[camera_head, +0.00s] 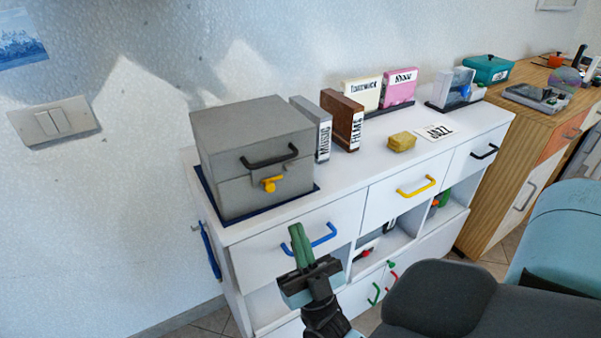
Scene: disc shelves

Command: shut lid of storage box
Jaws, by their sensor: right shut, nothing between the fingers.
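The grey storage box (231,190) stands at the left end of the white cabinet top, on a dark blue mat (209,191). Its lid (245,122) lies down over the box body, with a black handle on its front. I cannot tell whether the lid is fully seated. A yellow latch (271,184) is on the front below the handle. My right gripper (301,238), with green fingers, is shut and empty in front of the cabinet, below and to the right of the box, apart from it. My left gripper is not in view.
A grey case (322,140) and a brown case (350,128) stand close to the box's right. A small yellow block (402,141) and a JAZZ card (437,131) lie farther right. The blue drawer handle (323,241) is beside my right gripper. The cabinet's front middle top is clear.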

